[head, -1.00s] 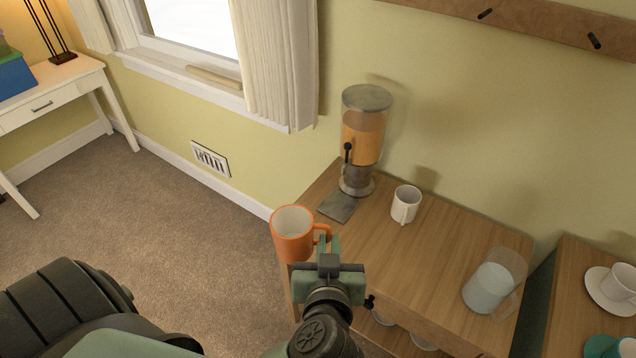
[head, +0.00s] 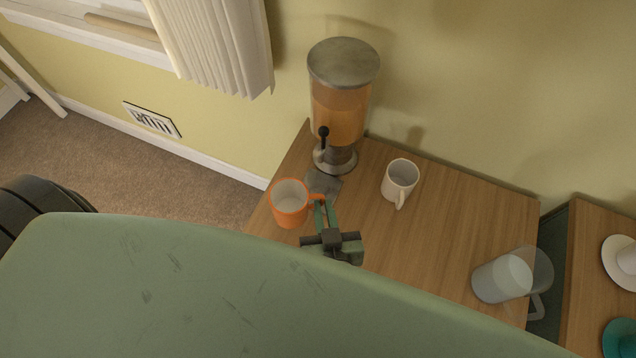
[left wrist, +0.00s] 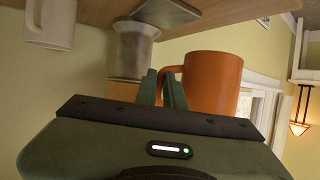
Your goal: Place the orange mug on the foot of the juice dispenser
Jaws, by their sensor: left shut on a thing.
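The orange mug (head: 288,210) has a white inside and is upright. My left gripper (head: 321,212) is shut on its handle, to the right of the mug's body. The juice dispenser (head: 340,105) stands at the wall end of the wooden cabinet, with a black tap on its front. In the left wrist view, which is upside down, the mug (left wrist: 212,84) is beside the fingers and apart from the dispenser's base (left wrist: 133,50). My right gripper is out of view.
A white mug (head: 399,183) stands on the cabinet (head: 440,220) right of the dispenser. A second cabinet with a saucer (head: 618,258) is farther right. My arm hides the cabinet's front.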

